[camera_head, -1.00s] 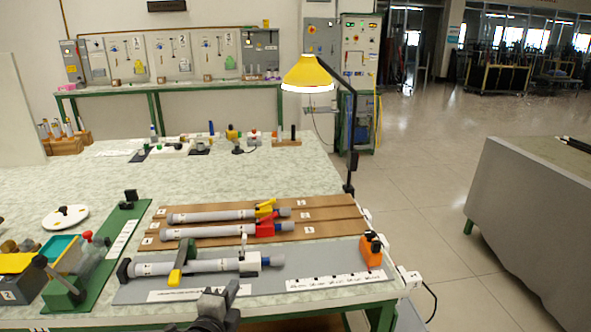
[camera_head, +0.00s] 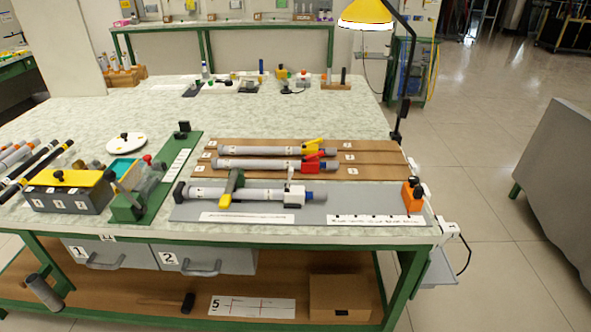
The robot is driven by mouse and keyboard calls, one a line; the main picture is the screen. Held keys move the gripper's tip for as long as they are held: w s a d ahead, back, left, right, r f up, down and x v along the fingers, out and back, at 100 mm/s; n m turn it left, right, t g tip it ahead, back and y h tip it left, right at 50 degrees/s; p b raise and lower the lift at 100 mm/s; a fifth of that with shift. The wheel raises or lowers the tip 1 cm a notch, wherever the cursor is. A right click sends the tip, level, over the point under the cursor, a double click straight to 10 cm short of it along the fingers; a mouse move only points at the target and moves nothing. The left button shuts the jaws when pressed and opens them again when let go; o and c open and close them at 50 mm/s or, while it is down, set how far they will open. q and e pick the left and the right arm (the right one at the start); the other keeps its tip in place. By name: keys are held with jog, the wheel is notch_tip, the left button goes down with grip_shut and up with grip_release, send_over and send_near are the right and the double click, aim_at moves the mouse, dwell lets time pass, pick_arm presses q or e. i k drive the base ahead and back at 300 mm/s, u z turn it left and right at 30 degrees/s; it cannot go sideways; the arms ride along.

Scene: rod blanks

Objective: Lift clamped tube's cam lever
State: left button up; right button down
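A grey tube (camera_head: 258,193) lies along a grey base plate (camera_head: 317,211) near the table's front edge. A lever with a dark green arm and a yellow tip (camera_head: 225,201) crosses over the tube left of its middle; it looks like the cam lever, and it lies down over the tube. A white block (camera_head: 296,194) sits around the tube near its right end, with a blue part beyond it. A dark stop (camera_head: 180,193) stands at the left end. Neither of my grippers shows in this view.
An orange block (camera_head: 412,193) stands at the right. A green fixture (camera_head: 163,180) and a grey box (camera_head: 75,194) stand left. A lamp (camera_head: 366,15) rises at the right edge.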

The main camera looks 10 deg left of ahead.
aim_at(291, 171)
jog(key=k, duration=1.1)
jog(key=z, duration=0.75)
jog(key=i, duration=1.05)
jog(key=u, duration=0.55)
jog(key=i, duration=0.75)
jog(key=u, duration=0.65)
